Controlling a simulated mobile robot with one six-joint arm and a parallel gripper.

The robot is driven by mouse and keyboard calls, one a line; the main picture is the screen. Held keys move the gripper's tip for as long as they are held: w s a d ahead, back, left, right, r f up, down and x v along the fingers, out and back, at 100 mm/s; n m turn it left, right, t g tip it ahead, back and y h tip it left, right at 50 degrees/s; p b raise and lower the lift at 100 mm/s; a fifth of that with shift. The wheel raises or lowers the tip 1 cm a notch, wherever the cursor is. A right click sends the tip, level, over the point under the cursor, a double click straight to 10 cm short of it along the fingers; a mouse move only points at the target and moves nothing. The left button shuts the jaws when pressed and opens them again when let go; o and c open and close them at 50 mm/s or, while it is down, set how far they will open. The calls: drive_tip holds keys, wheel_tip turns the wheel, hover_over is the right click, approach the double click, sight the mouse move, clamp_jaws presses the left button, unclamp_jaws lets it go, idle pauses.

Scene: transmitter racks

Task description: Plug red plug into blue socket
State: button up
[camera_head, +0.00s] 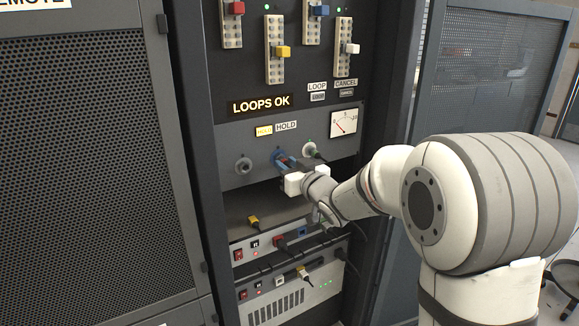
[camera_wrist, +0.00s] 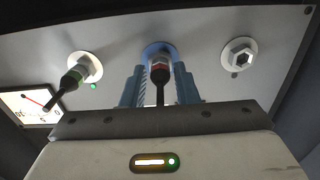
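My gripper (camera_wrist: 160,80) is at the middle of the three panel sockets, its two blue fingers on either side of a red-banded plug (camera_wrist: 160,72). Narrow gaps seem to show between plug and fingers, so it looks open around it. The plug points into the blue-ringed socket (camera_wrist: 158,49); how deep it sits I cannot tell. Its dark cable runs down towards my gripper's palm. In the head view my gripper (camera_head: 283,160) reaches the panel and hides the plug and most of the blue socket.
A plug with a greenish band (camera_wrist: 75,77) sits in a white socket beside a lit green light. The socket on the other side (camera_wrist: 238,54) is empty. A meter (camera_head: 343,123) is on the panel.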

drive_tip(key=o, duration=0.3)
drive_tip(key=v, duration=0.7)
drive_tip(key=shift+s+d, duration=0.2)
drive_tip(key=shift+s, duration=0.1)
drive_tip(key=shift+d+r, duration=0.1)
